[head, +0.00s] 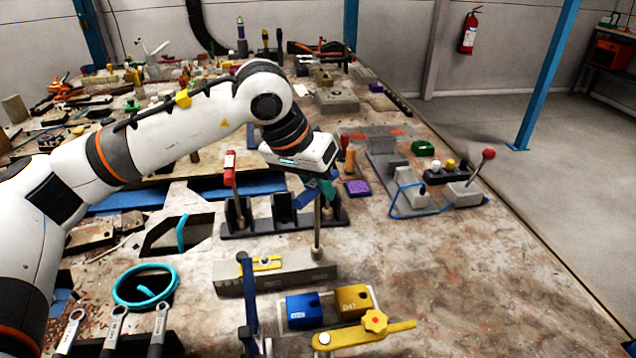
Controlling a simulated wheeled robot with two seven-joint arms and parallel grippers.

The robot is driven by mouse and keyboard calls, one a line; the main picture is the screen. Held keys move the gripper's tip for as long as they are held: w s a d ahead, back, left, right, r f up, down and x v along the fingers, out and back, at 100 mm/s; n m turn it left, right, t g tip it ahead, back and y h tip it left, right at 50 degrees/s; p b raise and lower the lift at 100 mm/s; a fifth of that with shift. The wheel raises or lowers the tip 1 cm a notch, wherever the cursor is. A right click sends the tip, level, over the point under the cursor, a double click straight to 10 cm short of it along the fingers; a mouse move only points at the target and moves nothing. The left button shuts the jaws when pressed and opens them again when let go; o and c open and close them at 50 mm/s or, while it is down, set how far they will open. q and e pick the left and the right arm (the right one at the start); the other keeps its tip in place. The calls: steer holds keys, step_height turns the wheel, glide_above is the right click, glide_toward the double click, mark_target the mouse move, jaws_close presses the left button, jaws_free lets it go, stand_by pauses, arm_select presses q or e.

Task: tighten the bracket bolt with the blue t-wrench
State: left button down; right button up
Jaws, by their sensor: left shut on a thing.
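My left gripper (318,180) reaches in from the left, pointing down, and is shut on the blue t-wrench. The wrench's grey shaft (318,228) stands nearly upright below the jaws; its handle is partly hidden by the gripper. The shaft's lower end meets the right end of a long grey bracket block (285,278). The bolt under it is too small or hidden to make out, so I cannot tell whether the wrench sits on it. My right gripper is not in view.
A dark tool rack (255,226) with a red-handled tool (230,168) stands behind the block. Blue (303,312) and yellow (354,299) blocks and a yellow lever (385,330) lie in front. A grey fixture (400,180) stands right. The right front tabletop is clear.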

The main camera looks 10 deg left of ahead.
arm_select(q)
steer(key=shift+m, duration=0.4)
